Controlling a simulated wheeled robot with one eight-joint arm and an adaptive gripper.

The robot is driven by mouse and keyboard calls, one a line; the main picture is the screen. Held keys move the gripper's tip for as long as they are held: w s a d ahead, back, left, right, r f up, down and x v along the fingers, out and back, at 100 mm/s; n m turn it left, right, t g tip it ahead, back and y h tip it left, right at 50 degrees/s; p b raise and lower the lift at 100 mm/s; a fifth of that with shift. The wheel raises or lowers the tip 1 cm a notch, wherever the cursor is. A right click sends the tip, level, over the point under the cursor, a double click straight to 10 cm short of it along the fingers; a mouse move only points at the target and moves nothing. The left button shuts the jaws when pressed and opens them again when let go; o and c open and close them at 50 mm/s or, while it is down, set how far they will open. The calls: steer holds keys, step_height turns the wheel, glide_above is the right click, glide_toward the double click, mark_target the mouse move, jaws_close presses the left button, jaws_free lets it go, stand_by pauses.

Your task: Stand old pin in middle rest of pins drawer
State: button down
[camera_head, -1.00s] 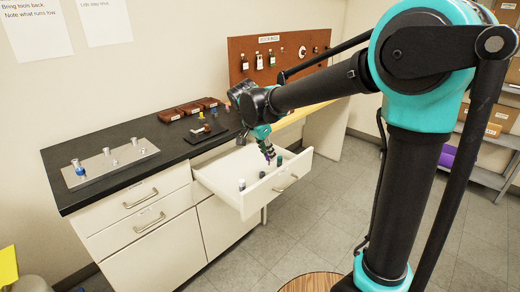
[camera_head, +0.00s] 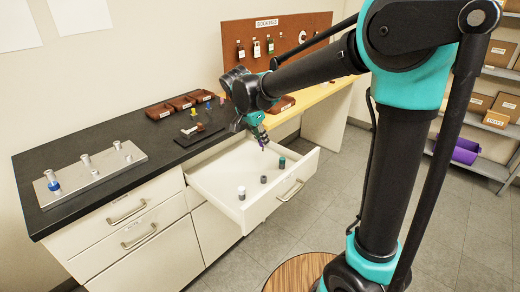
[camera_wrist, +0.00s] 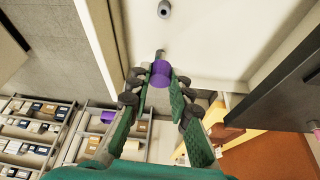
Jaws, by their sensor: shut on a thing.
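My gripper (camera_head: 259,136) is shut on a purple pin (camera_head: 261,145) over the open drawer (camera_head: 214,199). In the wrist view the purple pin (camera_wrist: 160,74) sits between the fingertips (camera_wrist: 160,84), with a thin grey part beyond its purple body. In the drawer stand a white-topped grey piece (camera_head: 241,193), a short dark grey piece (camera_head: 263,179) in the middle, and a green piece (camera_head: 282,161). The held pin is apart from these, towards the drawer's back. A grey round piece (camera_wrist: 164,9) on the drawer floor shows in the wrist view; I cannot tell which.
A metal plate (camera_head: 104,171) with upright posts, one blue-collared, lies on the black counter (camera_head: 90,148). A small device (camera_head: 200,131) stands near the drawer's back. Brown trays (camera_head: 183,103) are behind it. The drawer's front panel (camera_head: 292,189) and walls rise around the pieces.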

steer(key=shift+s+f, duration=0.15)
steer(key=shift+f, duration=2.8)
steer(key=shift+f, duration=2.5)
steer(key=shift+s+d, duration=0.15)
steer(key=shift+d, duration=0.05)
steer(key=shift+f, duration=0.8)
steer(key=shift+f, duration=0.35)
